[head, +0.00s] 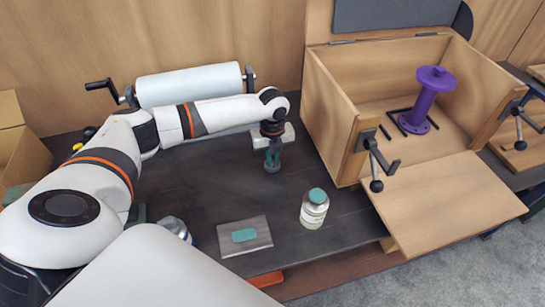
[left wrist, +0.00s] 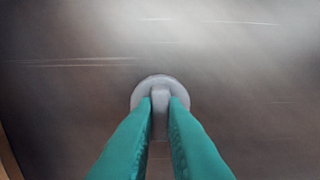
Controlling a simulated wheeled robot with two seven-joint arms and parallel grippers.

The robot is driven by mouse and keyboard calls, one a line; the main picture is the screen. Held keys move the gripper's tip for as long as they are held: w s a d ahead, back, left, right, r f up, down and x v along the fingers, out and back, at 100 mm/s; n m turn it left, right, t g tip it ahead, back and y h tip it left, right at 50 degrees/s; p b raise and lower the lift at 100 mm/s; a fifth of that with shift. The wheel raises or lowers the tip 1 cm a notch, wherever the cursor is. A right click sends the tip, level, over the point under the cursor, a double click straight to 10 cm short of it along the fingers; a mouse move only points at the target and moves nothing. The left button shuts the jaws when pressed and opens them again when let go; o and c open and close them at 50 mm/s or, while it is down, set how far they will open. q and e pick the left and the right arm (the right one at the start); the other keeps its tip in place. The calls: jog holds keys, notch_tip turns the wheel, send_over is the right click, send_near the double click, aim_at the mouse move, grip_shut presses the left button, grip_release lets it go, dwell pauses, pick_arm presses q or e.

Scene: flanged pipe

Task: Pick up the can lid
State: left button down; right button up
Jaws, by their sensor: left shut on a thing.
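The can lid is a small grey disc with an upright tab. It shows in the left wrist view (left wrist: 158,80) between my teal fingertips, and in the head view (head: 272,169) it is a small grey piece below the fingers. My left gripper (head: 272,158) points down over the dark table and is shut on the lid's tab; its fingers also show in the left wrist view (left wrist: 162,104). Whether the lid touches the table cannot be told. My right gripper is not in view.
A white jar with a teal cap (head: 314,208) and a grey plate with a teal block (head: 230,242) are at the front. A wooden box (head: 330,115), open in front, holds a purple flanged pipe (head: 430,95). A white roll (head: 190,84) is at the back.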

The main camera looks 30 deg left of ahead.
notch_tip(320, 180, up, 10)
jog(key=p, duration=0.9)
